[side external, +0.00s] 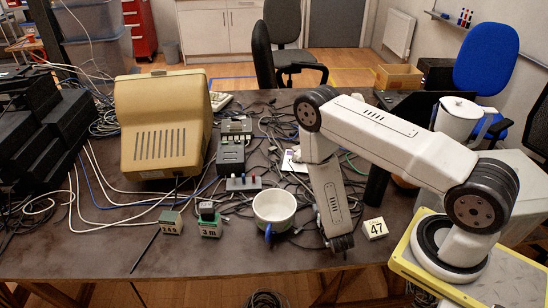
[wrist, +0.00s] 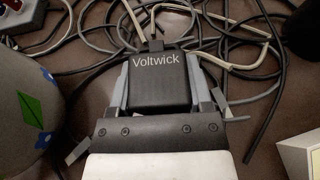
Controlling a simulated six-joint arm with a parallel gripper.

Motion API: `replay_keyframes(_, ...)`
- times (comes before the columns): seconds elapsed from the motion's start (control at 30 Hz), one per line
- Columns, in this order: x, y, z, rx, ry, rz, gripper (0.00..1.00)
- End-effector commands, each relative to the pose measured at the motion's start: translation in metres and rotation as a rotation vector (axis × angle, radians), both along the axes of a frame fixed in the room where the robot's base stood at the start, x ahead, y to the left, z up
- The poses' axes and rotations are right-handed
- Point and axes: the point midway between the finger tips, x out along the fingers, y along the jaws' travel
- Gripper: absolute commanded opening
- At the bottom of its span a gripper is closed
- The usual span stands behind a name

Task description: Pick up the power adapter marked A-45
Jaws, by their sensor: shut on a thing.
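A black box-shaped power adapter (wrist: 160,95) with "Voltwick" in white on it fills the gap between my fingers in the wrist view. A cable end joins its far side. My gripper (wrist: 160,72) is shut on this adapter, one grey finger on each side. In the side view my gripper (side external: 341,243) points down low over the table, right of the mug. The adapter cannot be made out there. No A-45 marking can be read on any surface in view.
A white mug (side external: 273,209) with a blue handle stands left of my gripper. A block marked 47 (side external: 375,228) is close on the right. Tangled cables lie behind. Small marked blocks (side external: 210,227), a power strip (side external: 243,183) and a beige monitor (side external: 163,125) are further left.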

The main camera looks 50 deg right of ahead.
Motion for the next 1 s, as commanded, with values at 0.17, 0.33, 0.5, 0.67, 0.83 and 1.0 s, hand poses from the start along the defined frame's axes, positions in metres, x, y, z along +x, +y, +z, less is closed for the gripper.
replay_keyframes(0.17, 0.001, 0.0, 0.008, -0.001, -0.002, 0.0, 0.0)
replay_keyframes(0.33, 0.001, 0.0, 0.023, -0.001, -0.003, 0.001, 0.0)
replay_keyframes(0.5, 0.001, 0.0, 0.042, -0.001, -0.005, 0.001, 0.0)
replay_keyframes(0.67, 0.001, 0.0, 0.062, -0.001, -0.003, 0.001, 0.0)
replay_keyframes(0.83, 0.001, 0.0, 0.079, -0.001, -0.003, 0.001, 0.0)
replay_keyframes(1.0, 0.001, 0.0, 0.091, -0.001, -0.003, 0.001, 0.0)
